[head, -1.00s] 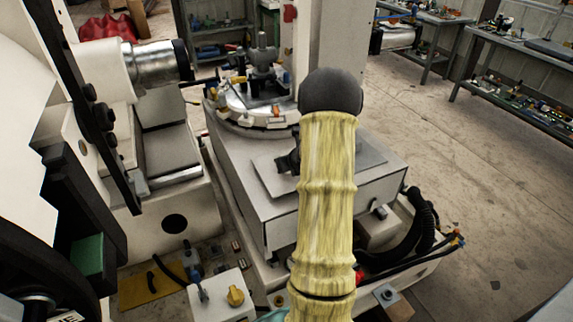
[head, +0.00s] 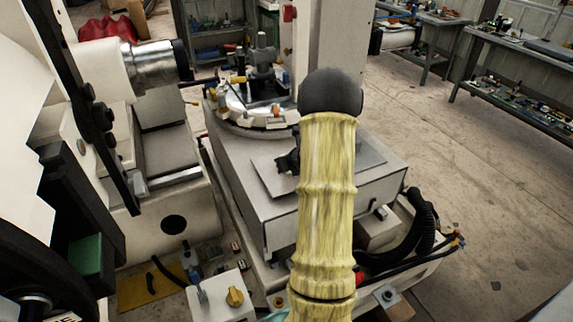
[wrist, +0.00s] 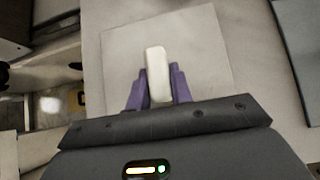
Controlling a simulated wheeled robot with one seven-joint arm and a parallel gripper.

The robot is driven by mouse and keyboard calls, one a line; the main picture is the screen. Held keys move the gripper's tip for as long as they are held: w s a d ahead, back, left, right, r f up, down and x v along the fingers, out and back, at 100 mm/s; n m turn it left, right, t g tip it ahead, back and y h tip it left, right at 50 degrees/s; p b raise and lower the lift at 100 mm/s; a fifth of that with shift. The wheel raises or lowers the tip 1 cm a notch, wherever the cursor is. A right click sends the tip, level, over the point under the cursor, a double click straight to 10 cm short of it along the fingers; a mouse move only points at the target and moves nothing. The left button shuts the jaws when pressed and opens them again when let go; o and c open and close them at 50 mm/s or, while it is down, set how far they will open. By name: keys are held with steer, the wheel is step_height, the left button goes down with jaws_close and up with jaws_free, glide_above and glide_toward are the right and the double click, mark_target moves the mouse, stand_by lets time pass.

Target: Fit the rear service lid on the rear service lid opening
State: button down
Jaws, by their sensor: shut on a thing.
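My gripper's purple fingers (wrist: 155,90) are closed on the pale upright grip of a flat, square, light-grey plate, which looks like the rear service lid (wrist: 200,35). The grip (wrist: 157,68) stands between the fingers. In the head view the lid (head: 268,183) shows to the left of my yellow arm, over the top of a large grey box-shaped housing (head: 360,190). My arm hides much of the lid there. I cannot tell whether the lid rests on the housing or hangs just above it. A darker flat patch (head: 371,153) on the housing top may be the opening.
A round table with a fixture (head: 262,85) stands behind the housing. A white machine with a metal spindle (head: 157,65) is at the left. A black corrugated hose (head: 425,225) curves at the housing's right. Floor is clear at the right, before the workbenches (head: 520,50).

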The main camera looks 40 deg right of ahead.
steer(key=shift+f+b, duration=1.05)
steer(key=shift+b, duration=0.25)
stand_by(0.4)
steer(key=c, duration=1.2)
jaws_free()
steer(key=shift+o, duration=0.2)
steer(key=p+v, duration=0.2)
steer(key=v, duration=1.5)
steer(key=shift+a+r, duration=0.15)
steer(key=shift+s+a, duration=0.1)
